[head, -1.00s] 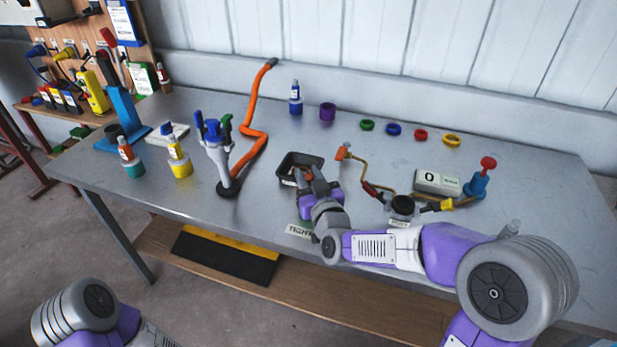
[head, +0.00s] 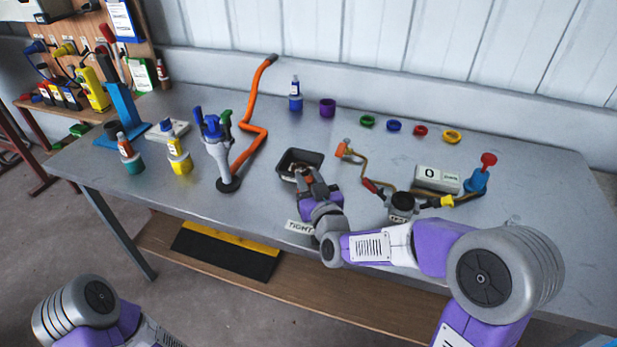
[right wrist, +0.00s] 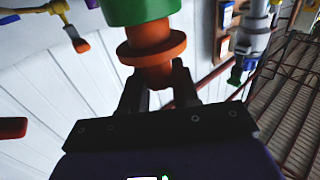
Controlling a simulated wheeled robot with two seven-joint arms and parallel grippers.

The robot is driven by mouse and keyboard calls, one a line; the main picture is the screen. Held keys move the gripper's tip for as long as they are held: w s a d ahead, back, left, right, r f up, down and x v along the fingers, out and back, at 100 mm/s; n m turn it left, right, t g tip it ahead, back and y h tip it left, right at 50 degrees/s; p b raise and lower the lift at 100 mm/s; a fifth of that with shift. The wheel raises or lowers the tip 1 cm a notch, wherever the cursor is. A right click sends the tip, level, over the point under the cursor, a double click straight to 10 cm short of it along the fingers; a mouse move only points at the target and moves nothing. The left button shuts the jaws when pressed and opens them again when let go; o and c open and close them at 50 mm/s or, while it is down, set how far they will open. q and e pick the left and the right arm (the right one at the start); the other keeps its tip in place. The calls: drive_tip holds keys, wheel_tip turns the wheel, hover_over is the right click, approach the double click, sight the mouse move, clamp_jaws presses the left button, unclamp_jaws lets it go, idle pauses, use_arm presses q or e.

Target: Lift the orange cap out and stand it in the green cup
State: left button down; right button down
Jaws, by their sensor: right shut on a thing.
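My right gripper (head: 311,181) is over the near side of the dark tray (head: 289,175) in the head view. In the right wrist view its fingers (right wrist: 158,88) are shut on a flanged orange piece (right wrist: 152,52), which looks like the orange cap. A green cylinder (right wrist: 140,8) adjoins the orange piece at the top edge of that view; I cannot tell whether it is the green cup or a part of the cap. Neither shows clearly in the head view. My left arm is at the bottom left, its gripper out of view.
A teal-green cup (head: 134,166) with an orange-labelled bottle and a yellow cup (head: 181,168) stand on the left. A manifold (head: 217,158) with an orange hose is left of the tray. A pipe assembly (head: 400,203) lies to the right. Coloured rings (head: 420,132) lie at the back.

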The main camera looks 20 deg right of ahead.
drive_tip(key=shift+f, duration=0.35)
drive_tip(key=c, duration=0.8)
unclamp_jaws()
drive_tip(key=shift+o, duration=0.2)
drive_tip(key=s, duration=0.7)
drive_tip(key=shift+s+d, duration=0.25)
drive_tip(key=shift+s, duration=0.05)
drive_tip(key=shift+p, duration=0.3)
